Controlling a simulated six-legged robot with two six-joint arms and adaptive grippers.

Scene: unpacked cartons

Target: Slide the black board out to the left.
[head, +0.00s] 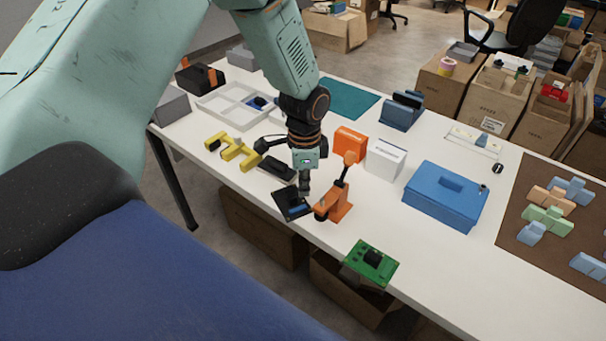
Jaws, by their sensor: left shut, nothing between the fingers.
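The black board (288,204), with a blue patch on it, lies near the front edge of the white table. An orange toggle-like clamp (336,203) stands right beside it on its right. My left gripper (304,189) points down over the board's right part, with its fingers shut and empty. Its fingertips are at or just above the board; I cannot tell whether they touch. The gripper hides a little of the board's back right. My right gripper is not in view.
A flat black item (277,167) and a yellow bracket (232,150) lie left of and behind the board. A green circuit board (383,268) lies at the front edge. A blue box (445,195) and a white box (386,158) stand to the right.

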